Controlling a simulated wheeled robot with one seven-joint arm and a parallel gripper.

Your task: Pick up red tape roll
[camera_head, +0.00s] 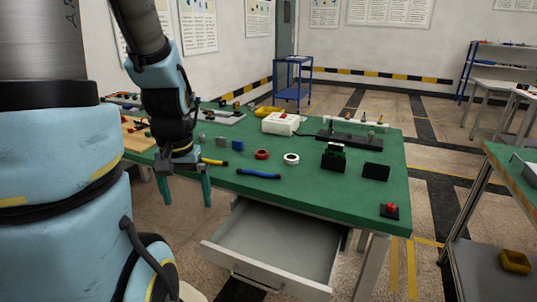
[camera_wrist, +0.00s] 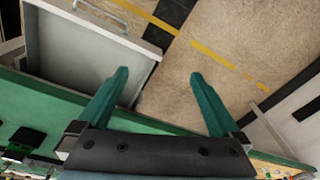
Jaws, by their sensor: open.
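The red tape roll (camera_head: 262,155) lies flat on the green table (camera_head: 330,188), left of a white tape roll (camera_head: 291,158) and behind a blue-handled tool (camera_head: 258,174). My gripper (camera_head: 188,203) is to the left of the red roll in the head view, at the table's front left edge. Its two teal fingers are apart and point down, with nothing between them. In the wrist view my gripper (camera_wrist: 160,75) is open over the floor. The red roll does not show in the wrist view.
An open, empty drawer (camera_head: 285,243) juts out below the table's front edge; it also shows in the wrist view (camera_wrist: 80,50). Small blocks (camera_head: 237,144) and a yellow-handled tool (camera_head: 212,161) lie left of the red roll. A white box (camera_head: 280,124) stands behind it.

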